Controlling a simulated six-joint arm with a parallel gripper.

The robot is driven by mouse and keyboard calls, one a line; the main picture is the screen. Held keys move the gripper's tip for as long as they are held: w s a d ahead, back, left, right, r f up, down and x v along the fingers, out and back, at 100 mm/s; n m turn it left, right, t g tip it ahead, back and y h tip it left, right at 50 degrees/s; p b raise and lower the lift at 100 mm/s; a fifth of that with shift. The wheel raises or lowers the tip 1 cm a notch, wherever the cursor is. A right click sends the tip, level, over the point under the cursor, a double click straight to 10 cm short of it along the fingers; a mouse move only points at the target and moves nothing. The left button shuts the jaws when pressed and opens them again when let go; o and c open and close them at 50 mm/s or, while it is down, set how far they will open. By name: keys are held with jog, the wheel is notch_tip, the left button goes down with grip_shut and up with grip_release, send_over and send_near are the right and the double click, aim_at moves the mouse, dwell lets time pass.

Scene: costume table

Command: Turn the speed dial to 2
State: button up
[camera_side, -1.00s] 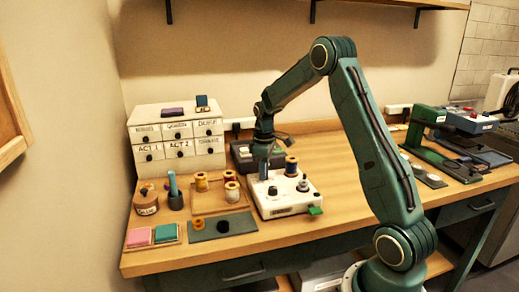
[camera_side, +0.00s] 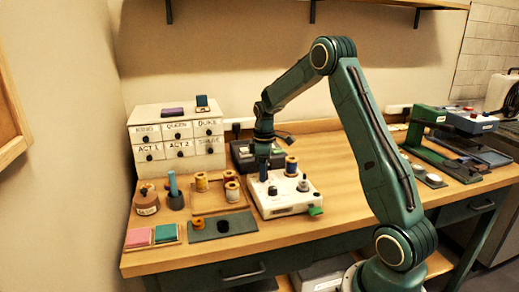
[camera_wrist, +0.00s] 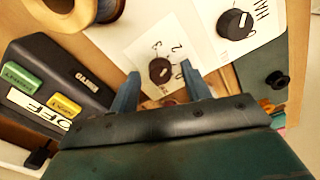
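A dark round dial (camera_wrist: 160,70) with a pointer mark sits on a pale card with printed figures in the wrist view; a 2 is readable beside it. The exact pointer setting is too small to tell. My gripper (camera_wrist: 160,68) is open, its two blue fingers apart on either side of this dial, with visible gaps; contact cannot be told. In the side view my gripper (camera_side: 264,174) points down over the left part of the white machine (camera_side: 285,208), where a small dark knob (camera_side: 272,190) shows just below it.
A second dark dial (camera_wrist: 235,23) stands close by on a white label. A black box (camera_wrist: 55,85) with green and yellow buttons lies to the left. A thread spool (camera_side: 291,165) stands on the machine.

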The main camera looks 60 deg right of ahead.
jog(key=shift+r, duration=0.1)
notch_tip(320, 180, up, 14)
dwell(0.9)
jog(key=s+a+r+m+t, duration=0.1)
jog(key=s+a+r, duration=0.3)
jog(key=a, duration=0.4)
jog(key=s+a+r+m+t, duration=0.1)
jog(key=s+a+r, duration=0.2)
jog(key=s+a, duration=0.3)
jog(key=s+a+f+m+t, duration=0.1)
jog(key=s+a, duration=0.4)
jog(key=s, duration=0.2)
jog(key=s+a+f+m+t, duration=0.1)
jog(key=s+a+f+t, duration=0.1)
jog(key=s+a, duration=0.4)
jog(key=shift+s+a+f+m+t, duration=0.15)
jog(key=shift+s+f+m+t, duration=0.15)
jog(key=shift+s, duration=0.2)
